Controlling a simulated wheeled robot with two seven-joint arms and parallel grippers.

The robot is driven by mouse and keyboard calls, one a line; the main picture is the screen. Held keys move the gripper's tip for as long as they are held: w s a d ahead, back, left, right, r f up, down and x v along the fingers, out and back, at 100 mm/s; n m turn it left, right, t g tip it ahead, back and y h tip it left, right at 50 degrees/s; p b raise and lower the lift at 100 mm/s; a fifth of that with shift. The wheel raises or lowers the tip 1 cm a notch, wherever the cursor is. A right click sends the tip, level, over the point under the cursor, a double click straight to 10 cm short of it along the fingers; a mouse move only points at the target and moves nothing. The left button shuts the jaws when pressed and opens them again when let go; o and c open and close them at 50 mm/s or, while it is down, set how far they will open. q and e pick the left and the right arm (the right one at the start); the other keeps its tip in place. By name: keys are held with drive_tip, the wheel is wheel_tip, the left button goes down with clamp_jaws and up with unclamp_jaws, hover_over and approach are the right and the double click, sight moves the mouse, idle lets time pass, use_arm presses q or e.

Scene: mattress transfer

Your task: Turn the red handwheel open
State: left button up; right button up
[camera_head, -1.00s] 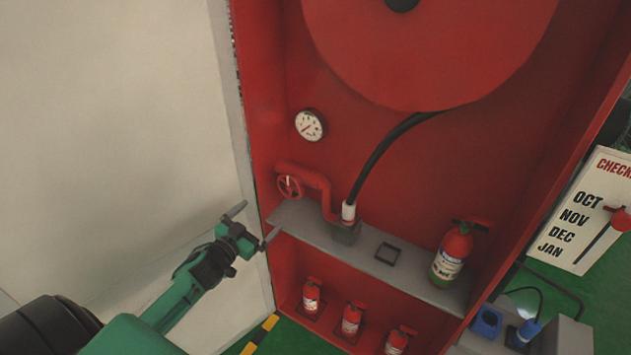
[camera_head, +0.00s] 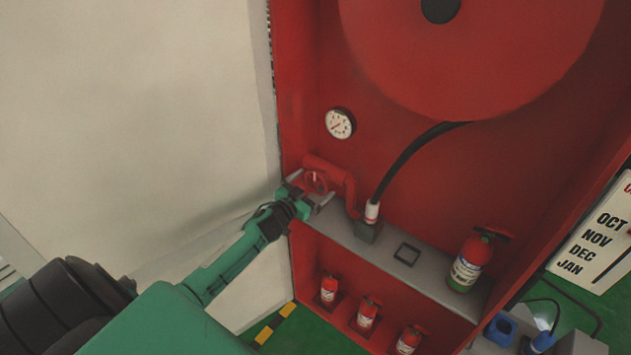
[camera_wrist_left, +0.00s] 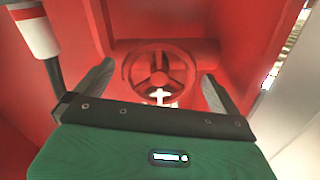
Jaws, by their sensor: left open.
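The red handwheel (camera_head: 315,181) sits on a red pipe at the left inner side of the red cabinet, just above the grey shelf. In the left wrist view the handwheel (camera_wrist_left: 159,72) is a spoked ring facing me, with a small white mark below its hub. My left gripper (camera_head: 311,187) is right at the handwheel in the head view. Its fingers (camera_wrist_left: 155,85) are spread open, one on each side of the wheel, with gaps visible; I cannot tell whether they touch it. My right gripper is not in view.
The grey shelf (camera_head: 385,258) holds a fire extinguisher (camera_head: 468,262) and an empty square holder (camera_head: 407,253). A black hose (camera_head: 398,160) runs up to the reel (camera_head: 470,60). A gauge (camera_head: 340,123) is above. Small extinguishers (camera_head: 367,313) stand below. A pale panel (camera_head: 130,110) is at left.

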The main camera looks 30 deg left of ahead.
use_arm(q)
drive_tip(key=shift+w, duration=0.65)
drive_tip(key=shift+w+d, duration=0.1)
drive_tip(key=shift+w, duration=0.05)
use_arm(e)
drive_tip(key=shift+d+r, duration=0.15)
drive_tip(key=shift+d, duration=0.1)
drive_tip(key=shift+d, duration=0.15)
use_arm(q)
drive_tip(key=c, duration=0.9)
drive_tip(key=shift+o, duration=0.2)
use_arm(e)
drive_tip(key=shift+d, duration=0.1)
